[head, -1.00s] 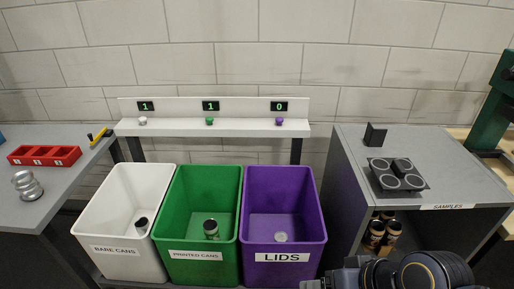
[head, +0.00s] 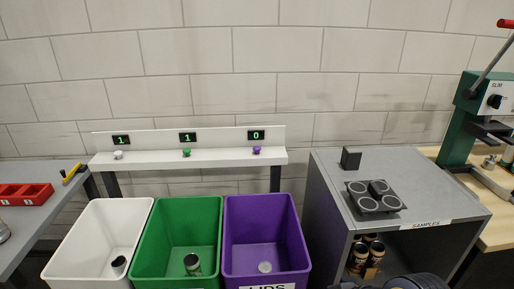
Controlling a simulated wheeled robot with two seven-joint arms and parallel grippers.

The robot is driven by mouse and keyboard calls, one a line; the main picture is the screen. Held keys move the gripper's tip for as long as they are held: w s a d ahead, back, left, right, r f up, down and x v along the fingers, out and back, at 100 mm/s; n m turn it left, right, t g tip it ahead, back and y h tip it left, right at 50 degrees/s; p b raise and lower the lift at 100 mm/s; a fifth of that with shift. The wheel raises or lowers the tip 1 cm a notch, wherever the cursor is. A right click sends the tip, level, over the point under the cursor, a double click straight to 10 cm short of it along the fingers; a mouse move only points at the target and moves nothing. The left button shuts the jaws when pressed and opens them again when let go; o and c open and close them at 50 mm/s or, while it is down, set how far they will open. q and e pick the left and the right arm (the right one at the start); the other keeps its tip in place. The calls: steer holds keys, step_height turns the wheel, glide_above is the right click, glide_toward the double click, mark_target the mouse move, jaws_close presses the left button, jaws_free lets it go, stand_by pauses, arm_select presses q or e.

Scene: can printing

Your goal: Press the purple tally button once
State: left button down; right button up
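The purple tally button (head: 257,150) sits on the white shelf (head: 215,158), below a small display (head: 256,135) reading 0. A green button (head: 187,153) sits under a display (head: 187,138) reading 1. A white button (head: 118,155) sits under another display (head: 121,140) reading 1. The purple bin (head: 296,232) stands below the shelf, with one lid (head: 264,267) on its floor. Neither gripper is in view. Only dark links of my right arm show at the bottom edge, right of the purple bin, well away from the button.
A green bin (head: 176,222) with a printed can (head: 192,264) and a white bin (head: 95,232) with a bare can (head: 118,264) stand left of the purple one. A grey samples cabinet (head: 400,160) stands at right. The shelf front is clear.

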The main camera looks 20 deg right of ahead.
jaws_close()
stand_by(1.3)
